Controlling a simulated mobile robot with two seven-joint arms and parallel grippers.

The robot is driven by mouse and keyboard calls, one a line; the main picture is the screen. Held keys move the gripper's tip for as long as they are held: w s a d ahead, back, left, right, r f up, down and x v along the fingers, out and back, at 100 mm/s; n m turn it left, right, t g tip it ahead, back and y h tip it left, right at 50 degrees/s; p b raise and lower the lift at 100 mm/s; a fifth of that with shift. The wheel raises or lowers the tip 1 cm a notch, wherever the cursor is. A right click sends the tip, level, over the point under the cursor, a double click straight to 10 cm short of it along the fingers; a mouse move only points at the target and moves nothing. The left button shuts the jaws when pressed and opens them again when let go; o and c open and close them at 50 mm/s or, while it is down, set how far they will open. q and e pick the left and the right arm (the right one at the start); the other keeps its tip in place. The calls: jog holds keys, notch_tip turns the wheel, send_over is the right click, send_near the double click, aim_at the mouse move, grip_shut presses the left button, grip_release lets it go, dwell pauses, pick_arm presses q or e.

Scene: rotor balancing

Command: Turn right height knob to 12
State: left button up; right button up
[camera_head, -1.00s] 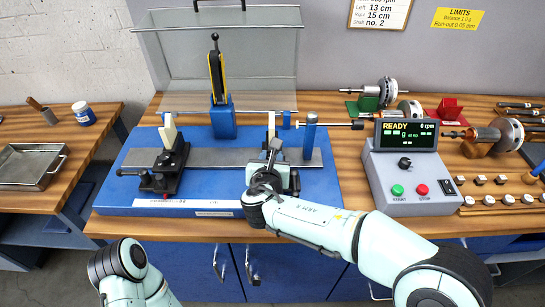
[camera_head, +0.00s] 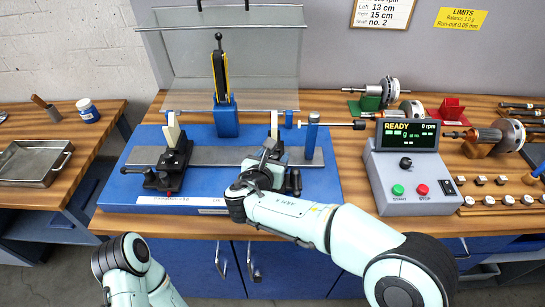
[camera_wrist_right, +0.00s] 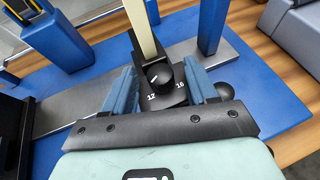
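The right height knob (camera_wrist_right: 158,77) is black and round with a white mark, on the right support's black base. The numbers 12 and 16 show below it in the right wrist view; I cannot tell its exact setting. My right gripper (camera_wrist_right: 160,72) is open, its two blue fingers on either side of the knob with gaps visible. In the head view my right gripper (camera_head: 268,158) is over the right support (camera_head: 274,126) and hides the knob. Only a part of my left arm shows at the bottom left; its gripper is out of view.
The left support (camera_head: 172,160) stands on the blue balancing machine (camera_head: 130,195). A blue post (camera_head: 312,135) stands right of my right gripper. The control box (camera_head: 408,170) reads READY and 0 rpm. A paper (camera_head: 382,12) lists left 13 cm, right 15 cm.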

jog(key=v, duration=1.3)
jog(key=shift+s, duration=0.25)
